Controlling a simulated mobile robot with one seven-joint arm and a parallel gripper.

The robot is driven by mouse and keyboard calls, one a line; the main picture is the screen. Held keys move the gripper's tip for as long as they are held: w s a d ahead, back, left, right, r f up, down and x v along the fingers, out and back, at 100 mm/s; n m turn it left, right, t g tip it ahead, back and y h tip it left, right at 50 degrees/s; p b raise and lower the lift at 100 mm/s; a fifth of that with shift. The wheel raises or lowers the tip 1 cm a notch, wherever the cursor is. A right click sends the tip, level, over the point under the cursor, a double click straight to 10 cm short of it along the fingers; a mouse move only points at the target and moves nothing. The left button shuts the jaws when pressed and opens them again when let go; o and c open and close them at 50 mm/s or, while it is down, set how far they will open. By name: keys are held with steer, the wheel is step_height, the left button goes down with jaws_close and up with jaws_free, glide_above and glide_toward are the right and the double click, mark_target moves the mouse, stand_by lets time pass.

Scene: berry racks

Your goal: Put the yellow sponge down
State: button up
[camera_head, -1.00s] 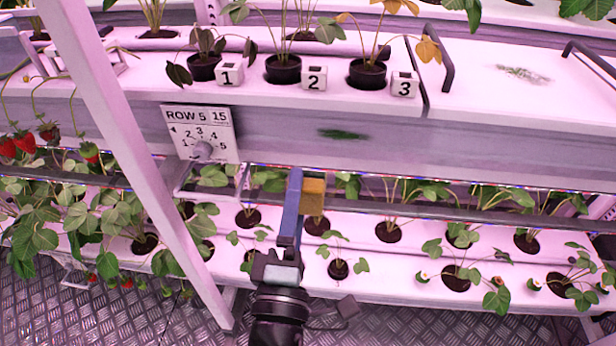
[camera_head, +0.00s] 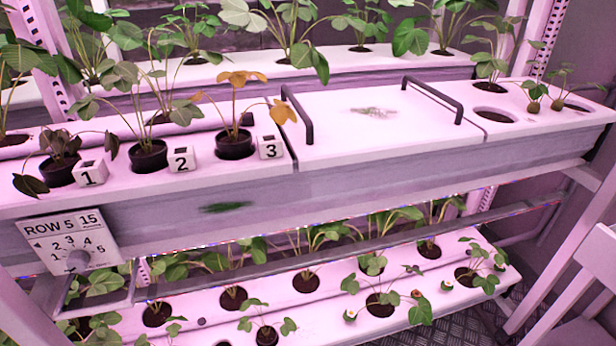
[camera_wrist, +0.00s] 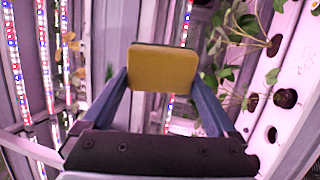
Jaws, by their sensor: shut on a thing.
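The yellow sponge (camera_wrist: 163,62) shows in the wrist view, between the two blue fingers of my gripper (camera_wrist: 162,78). My gripper is shut on it and holds it up, clear of any surface that I can see. My gripper and the sponge are not in the head view now. The head view shows a white upper trough with a flat white lid (camera_head: 345,130) that has two black handles and a greyish smudge. A green smudge (camera_head: 226,207) is on the trough's front face.
Three potted plants stand left of the lid, beside number blocks 1 (camera_head: 89,173), 2 (camera_head: 181,158) and 3 (camera_head: 270,147). A row sign (camera_head: 70,240) hangs at the lower left. A lower planted rack (camera_head: 330,310) runs below. A white chair-like frame (camera_head: 590,270) stands at the right.

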step_height(320, 180, up, 14)
steer(key=s+d+p, duration=0.1)
steer(key=s+p, duration=0.1)
steer(key=p, duration=2.1)
steer(key=shift+s+h, duration=0.4)
steer(key=shift+r+p, duration=0.15)
steer(key=shift+p, duration=0.15)
